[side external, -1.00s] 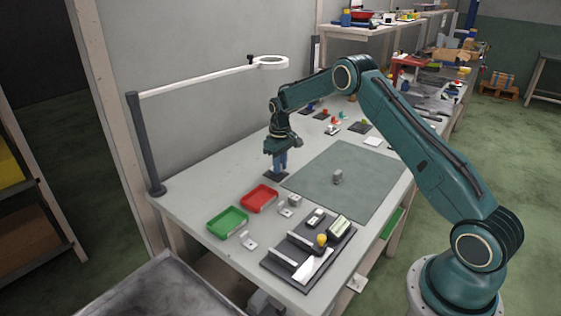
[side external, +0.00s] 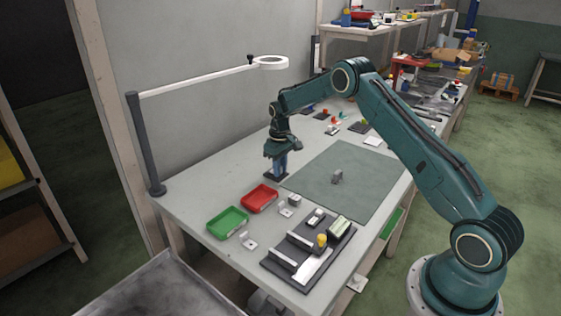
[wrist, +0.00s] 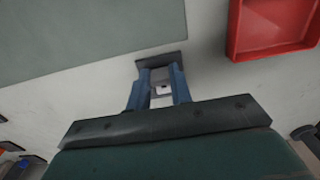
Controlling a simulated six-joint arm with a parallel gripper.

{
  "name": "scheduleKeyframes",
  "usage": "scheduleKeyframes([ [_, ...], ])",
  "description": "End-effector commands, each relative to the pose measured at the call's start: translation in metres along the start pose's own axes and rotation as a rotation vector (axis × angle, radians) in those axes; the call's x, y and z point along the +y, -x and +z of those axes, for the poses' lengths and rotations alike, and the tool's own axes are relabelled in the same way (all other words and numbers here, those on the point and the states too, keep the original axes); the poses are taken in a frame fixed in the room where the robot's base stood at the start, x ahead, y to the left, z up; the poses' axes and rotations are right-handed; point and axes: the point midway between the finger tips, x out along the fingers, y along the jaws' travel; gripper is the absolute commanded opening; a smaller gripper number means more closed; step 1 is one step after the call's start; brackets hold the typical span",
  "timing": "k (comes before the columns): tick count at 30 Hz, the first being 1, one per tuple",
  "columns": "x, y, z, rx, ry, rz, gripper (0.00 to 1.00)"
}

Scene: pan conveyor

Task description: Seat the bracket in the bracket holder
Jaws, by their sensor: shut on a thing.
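My gripper (side external: 280,172) points down over a small dark plate (side external: 268,177) on the table, which appears to be the bracket holder. In the wrist view its two blue fingers (wrist: 161,76) are shut on a small pale piece with a dark hole, apparently the bracket (wrist: 161,89). The dark plate (wrist: 160,59) lies right beyond the fingertips there. The fingers hide much of the bracket. I cannot tell whether the bracket touches the plate or is seated in it.
A red tray (side external: 260,198) and a green tray (side external: 228,223) stand nearby. A dark fixture board (side external: 287,262) with parts is at the front. A lamp arm (side external: 200,80) spans above.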

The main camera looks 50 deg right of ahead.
Motion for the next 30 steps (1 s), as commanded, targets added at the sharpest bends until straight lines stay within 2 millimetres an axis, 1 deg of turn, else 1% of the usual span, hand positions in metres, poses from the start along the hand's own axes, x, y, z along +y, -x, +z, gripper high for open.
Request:
scheduleKeyframes([
  [8, 0.0, -0.005, 0.0, -0.001, 0.0, 0.0, 0.0],
  [9, 0.0, -0.005, 0.0, -0.001, 0.0, 0.0, 0.29],
  [12, 0.0, -0.005, 0.0, -0.001, 0.0, 0.0, 0.47],
  [23, 0.0, -0.003, 0.0, 0.0, 0.0, 0.0, 0.47],
  [26, 0.0, 0.001, 0.0, 0.001, 0.0, 0.0, 0.47],
  [30, 0.0, 0.012, 0.0, 0.001, 0.0, 0.0, 0.47],
])
